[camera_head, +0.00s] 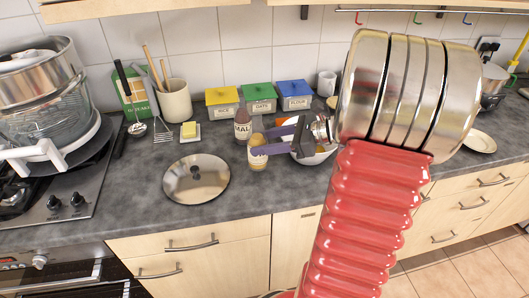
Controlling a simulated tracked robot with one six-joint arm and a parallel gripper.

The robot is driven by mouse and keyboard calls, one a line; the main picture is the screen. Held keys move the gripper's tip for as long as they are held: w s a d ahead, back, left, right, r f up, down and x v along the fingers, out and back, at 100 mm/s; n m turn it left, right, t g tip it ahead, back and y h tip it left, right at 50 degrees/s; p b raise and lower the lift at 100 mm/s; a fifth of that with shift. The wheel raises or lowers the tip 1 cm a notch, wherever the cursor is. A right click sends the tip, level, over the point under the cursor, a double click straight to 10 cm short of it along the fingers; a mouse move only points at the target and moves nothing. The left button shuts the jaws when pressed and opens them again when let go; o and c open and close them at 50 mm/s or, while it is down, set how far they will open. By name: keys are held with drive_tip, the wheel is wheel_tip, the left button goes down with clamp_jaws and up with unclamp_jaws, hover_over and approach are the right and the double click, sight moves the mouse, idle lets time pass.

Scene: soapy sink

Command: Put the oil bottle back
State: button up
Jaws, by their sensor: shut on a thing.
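My gripper (258,143) reaches left over the counter, with two purple fingers. It is shut on a small yellow bottle with a pale label, which looks like the oil bottle (258,160). The lower finger crosses in front of the bottle and hides part of it. I cannot tell whether its base touches the counter. A dark bottle with a label reading "MAL" (242,127) stands upright just behind and left of it.
Yellow, green and blue canisters (260,99) line the wall behind. A round lid (196,179) lies front left; a butter dish (190,132) and a utensil crock (174,100) stand behind it. The front middle counter is clear.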

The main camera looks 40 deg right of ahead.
drive_tip(key=shift+f, duration=1.85)
drive_tip(key=shift+f, duration=0.1)
drive_tip(key=o, duration=1.3)
drive_tip(key=shift+s+d, duration=0.1)
drive_tip(key=v, duration=1.1)
drive_tip(key=shift+s+d+r, duration=0.25)
